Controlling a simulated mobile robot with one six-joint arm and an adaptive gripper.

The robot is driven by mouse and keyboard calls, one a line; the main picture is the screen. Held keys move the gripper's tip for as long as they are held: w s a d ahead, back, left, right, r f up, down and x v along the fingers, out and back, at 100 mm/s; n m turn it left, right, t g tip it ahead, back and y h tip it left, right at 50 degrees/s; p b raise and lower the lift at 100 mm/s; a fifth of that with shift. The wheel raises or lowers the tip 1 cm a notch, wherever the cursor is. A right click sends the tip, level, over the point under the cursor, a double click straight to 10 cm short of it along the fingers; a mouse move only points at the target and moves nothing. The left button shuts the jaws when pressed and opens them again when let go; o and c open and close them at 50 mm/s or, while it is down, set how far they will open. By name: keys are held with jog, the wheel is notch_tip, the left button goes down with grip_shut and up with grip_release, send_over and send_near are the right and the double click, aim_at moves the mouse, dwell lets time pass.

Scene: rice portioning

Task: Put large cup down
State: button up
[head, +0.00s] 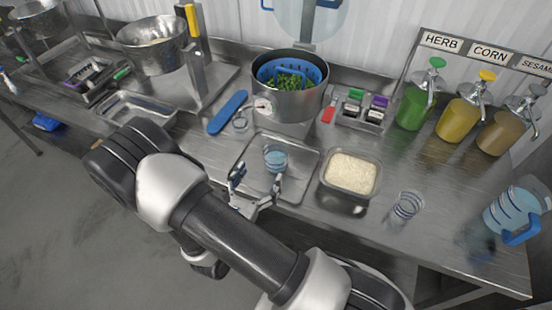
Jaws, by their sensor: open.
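A clear cup with a bluish tint (276,157) stands upright on the metal tray (300,188). My gripper (256,188) is open at the near left side of the tray, with its fingers apart and the cup just beyond them. The fingers look clear of the cup, though the exact gap is hard to judge. A second clear cup with blue bands (407,206) stands on the bench to the right. Which of the two is larger is hard to tell from this angle.
A rice container (349,194) sits right of the tray. A blue-handled pitcher (512,212) is at far right. Bare bench lies around the banded cup.

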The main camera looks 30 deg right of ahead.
aim_at(270, 158)
jog(key=x, duration=0.6)
jog(key=shift+d+b, duration=0.1)
jog(key=shift+b, duration=0.3)
jog(key=x, duration=0.3)
jog(key=b+x, duration=0.1)
jog(key=shift+d+f, duration=0.2)
jog(key=shift+f, duration=0.1)
jog(key=shift+w+d, duration=0.35)
jog(key=shift+w, duration=0.05)
jog(key=shift+r, duration=0.1)
jog(key=shift+c, duration=0.5)
jog(key=c, duration=1.2)
jog(key=shift+r, duration=0.1)
